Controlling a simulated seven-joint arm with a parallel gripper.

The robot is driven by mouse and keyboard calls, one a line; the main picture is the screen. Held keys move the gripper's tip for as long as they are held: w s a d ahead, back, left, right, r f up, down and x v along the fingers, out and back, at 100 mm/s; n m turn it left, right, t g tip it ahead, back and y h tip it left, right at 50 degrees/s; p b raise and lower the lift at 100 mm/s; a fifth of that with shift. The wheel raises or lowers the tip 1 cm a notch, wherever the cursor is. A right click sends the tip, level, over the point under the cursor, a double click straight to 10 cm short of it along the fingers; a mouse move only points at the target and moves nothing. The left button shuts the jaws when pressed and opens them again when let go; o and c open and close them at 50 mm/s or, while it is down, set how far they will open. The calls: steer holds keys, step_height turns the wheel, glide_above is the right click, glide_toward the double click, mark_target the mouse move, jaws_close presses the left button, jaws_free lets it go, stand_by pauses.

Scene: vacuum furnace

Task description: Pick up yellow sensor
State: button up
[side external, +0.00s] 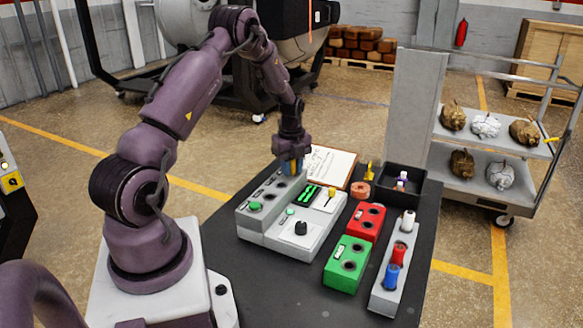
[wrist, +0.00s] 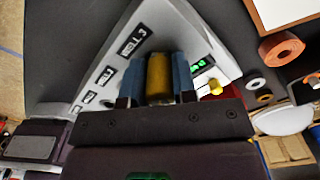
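The yellow sensor (wrist: 159,78) shows in the wrist view as a short yellow cylinder between the two blue fingers of my gripper (wrist: 159,82). Both fingers lie against its sides, so my gripper looks shut on it. In the side view my gripper (side external: 294,166) points down over the back of the grey well console (side external: 252,228). The sensor's lower end is hidden, so I cannot tell whether it sits in a well or is clear of it. The label WELL 3 (wrist: 132,42) is just beside the fingers.
A control box (side external: 303,240) with a yellow lever (side external: 332,193) adjoins the console. Red (side external: 367,222) and green (side external: 348,264) blocks and a grey rack (side external: 382,297) with white, red and blue sensors stand right. A clipboard (side external: 332,164), tape roll (side external: 360,190) and black bin (side external: 415,186) lie behind.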

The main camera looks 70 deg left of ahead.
jaws_close()
